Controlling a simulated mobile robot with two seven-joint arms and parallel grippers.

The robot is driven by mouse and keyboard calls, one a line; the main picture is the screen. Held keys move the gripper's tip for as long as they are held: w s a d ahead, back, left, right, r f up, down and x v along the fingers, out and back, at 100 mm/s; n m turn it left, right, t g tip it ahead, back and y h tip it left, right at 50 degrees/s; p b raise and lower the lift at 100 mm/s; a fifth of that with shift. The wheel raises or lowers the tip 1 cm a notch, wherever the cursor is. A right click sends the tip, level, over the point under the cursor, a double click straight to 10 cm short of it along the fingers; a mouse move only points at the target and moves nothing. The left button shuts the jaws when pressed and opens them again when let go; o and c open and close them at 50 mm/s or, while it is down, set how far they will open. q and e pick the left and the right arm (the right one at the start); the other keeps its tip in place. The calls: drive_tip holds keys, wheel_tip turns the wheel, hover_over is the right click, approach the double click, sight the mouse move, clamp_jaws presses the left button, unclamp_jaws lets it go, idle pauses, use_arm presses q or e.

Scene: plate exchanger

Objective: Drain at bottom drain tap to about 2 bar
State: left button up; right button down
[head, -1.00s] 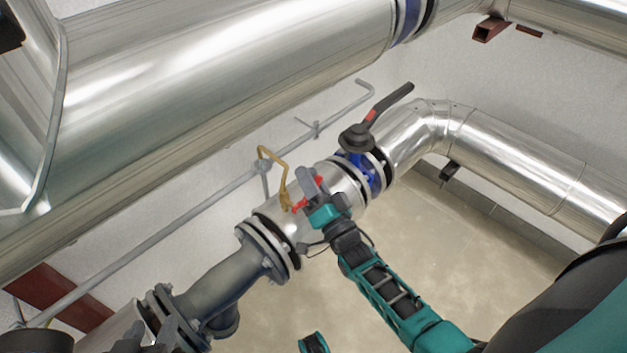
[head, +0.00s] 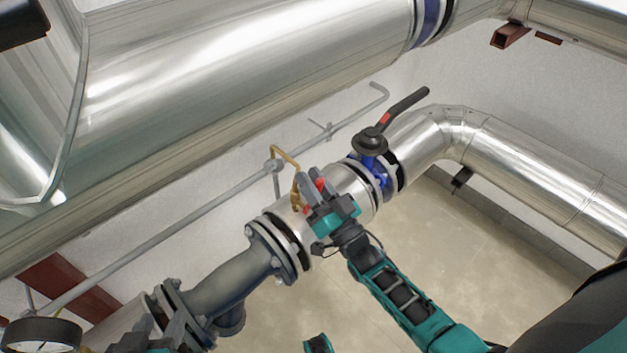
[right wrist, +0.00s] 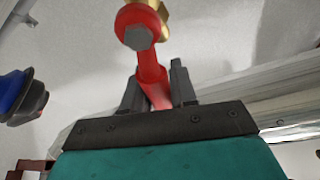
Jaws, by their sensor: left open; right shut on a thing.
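The drain tap is a small brass fitting (head: 296,190) with a red lever on the silver pipe, with a thin brass tube bending up from it. The red lever (right wrist: 151,68) fills the middle of the right wrist view, with a grey bolt at its pivot and brass behind. My right gripper (head: 310,184) is shut on this lever, its two dark fingers on either side of it. My left gripper (head: 172,320) is open at the bottom left of the head view, near the grey flanged pipe, apart from the tap. Part of the lever is hidden by my right gripper.
A round gauge (head: 40,335) shows at the bottom left; its face is too oblique to read. A black-handled valve (head: 370,142) stands right of the tap. A large silver pipe (head: 240,65) crosses above. Floor is clear at the lower right.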

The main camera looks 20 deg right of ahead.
drive_tip(key=c, duration=1)
unclamp_jaws()
drive_tip(key=shift+s, duration=0.1)
drive_tip(key=shift+p+v, duration=0.45)
drive_tip(key=shift+v, duration=5.95)
